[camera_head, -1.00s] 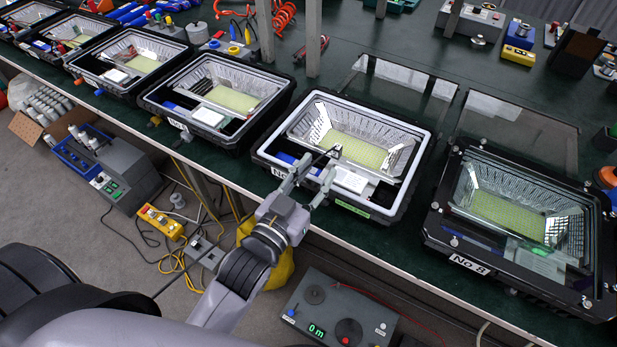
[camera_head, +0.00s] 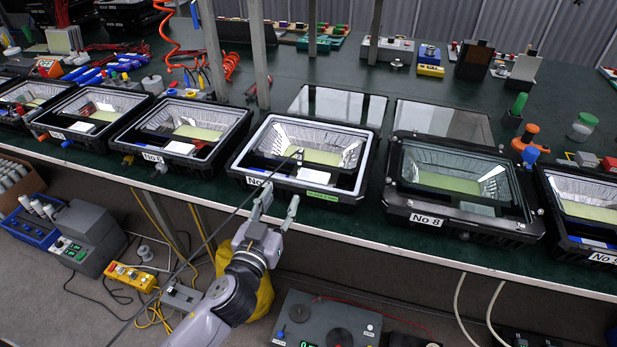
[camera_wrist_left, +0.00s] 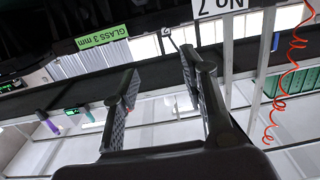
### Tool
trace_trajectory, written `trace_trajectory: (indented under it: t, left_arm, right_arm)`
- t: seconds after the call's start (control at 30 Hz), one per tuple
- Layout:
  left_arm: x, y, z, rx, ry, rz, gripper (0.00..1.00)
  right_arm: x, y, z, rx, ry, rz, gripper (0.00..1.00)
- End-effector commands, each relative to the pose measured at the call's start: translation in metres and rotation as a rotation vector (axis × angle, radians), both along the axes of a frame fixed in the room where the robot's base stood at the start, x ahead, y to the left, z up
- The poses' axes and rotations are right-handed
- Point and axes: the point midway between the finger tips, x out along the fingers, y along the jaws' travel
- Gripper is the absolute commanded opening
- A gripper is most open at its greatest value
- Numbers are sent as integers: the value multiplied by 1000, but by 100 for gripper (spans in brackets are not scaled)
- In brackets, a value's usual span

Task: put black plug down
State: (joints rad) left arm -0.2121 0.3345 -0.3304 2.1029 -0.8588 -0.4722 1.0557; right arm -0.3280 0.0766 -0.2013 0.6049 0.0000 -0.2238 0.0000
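My left gripper (camera_head: 280,195) is in front of the floodlight housing No 7 (camera_head: 362,165), by its front edge. In the left wrist view its two fingers (camera_wrist_left: 160,62) are apart with nothing seen between them. A small dark tip, which looks like the black plug (camera_head: 299,152), shows over the open housing, apart from the fingers. A thin black cable runs from it down to the left, past the left finger, toward the floor. Whether the plug rests on anything is too small to tell. My right gripper is not in view.
Housing No 8 (camera_head: 460,185) stands to the right and further housings to the left along the green bench. A green "GLASS 3 mm" label (camera_head: 322,196) is on No 7's front. A grey box with knobs (camera_head: 325,325) is below the bench.

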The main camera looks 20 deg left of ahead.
Motion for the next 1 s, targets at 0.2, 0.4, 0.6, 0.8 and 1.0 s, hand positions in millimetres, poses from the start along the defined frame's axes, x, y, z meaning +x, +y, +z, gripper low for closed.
trace_trajectory:
  t: [0.2,0.4,0.6,0.8,1.0]
  left_arm:
    - [20,8,6,-4,-21,22,40]
    - [58,7,8,-2,-20,22,40]
    - [98,6,7,-3,-20,21,40]
    - [124,5,6,-5,-18,20,40]
    - [135,7,7,-3,-18,21,40]
  right_arm:
    - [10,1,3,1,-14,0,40]
    - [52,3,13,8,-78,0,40]
    - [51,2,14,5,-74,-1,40]
    - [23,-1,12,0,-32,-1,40]
    - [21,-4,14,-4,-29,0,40]
